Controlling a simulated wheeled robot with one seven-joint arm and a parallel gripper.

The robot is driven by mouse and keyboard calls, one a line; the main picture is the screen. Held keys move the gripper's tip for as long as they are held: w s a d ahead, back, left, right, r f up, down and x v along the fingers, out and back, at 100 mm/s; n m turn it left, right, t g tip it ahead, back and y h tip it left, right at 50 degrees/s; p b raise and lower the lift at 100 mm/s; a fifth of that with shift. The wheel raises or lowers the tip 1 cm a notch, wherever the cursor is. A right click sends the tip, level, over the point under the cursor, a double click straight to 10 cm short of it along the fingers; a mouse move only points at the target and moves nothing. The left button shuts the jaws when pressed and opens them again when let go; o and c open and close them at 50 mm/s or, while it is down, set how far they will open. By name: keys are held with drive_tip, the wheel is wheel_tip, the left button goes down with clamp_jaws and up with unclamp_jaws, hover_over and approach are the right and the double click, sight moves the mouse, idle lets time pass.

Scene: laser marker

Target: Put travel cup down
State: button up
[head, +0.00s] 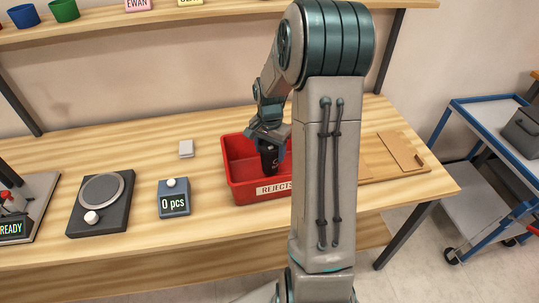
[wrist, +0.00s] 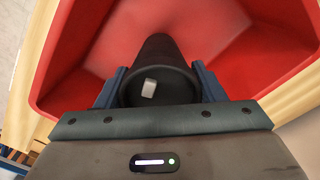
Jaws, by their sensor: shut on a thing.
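The travel cup (head: 269,158) is black and held upright or nearly so. My gripper (head: 268,137) is shut on its upper part, over the inside of the red rejects bin (head: 236,185). In the wrist view the cup (wrist: 158,55) sits between the two blue fingers of my gripper (wrist: 152,88), with a small pale mark on it. The bin's red floor and walls (wrist: 60,60) surround it there. The cup's lower end is within the bin's outline; whether it touches the floor I cannot tell. My arm hides the bin's right part in the head view.
A piece counter (head: 173,199) reading "0 pcs" stands left of the bin, with a dark round-plate device (head: 100,204) beyond it. A brown board (head: 400,152) is at the right. Bare wood lies between these.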

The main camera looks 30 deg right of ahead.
drive_tip(key=shift+f, duration=1.25)
drive_tip(key=shift+f, duration=0.2)
drive_tip(key=o, duration=0.7)
drive_tip(key=shift+r, duration=0.1)
drive_tip(key=shift+c, duration=0.2)
drive_tip(key=shift+r, duration=0.1)
wheel_tip(320, 180, up, 12)
drive_tip(key=shift+f, duration=0.1)
drive_tip(key=s+a+r+n+t, duration=0.1)
drive_tip(key=s+a+n, duration=0.4)
drive_tip(key=s, duration=0.5)
drive_tip(key=s+a+r+n+t, duration=0.2)
drive_tip(key=s+a+r+n, duration=0.2)
drive_tip(key=s+a, duration=0.5)
drive_tip(key=s+n, duration=0.1)
drive_tip(key=n, duration=0.1)
drive_tip(key=shift+n, duration=0.3)
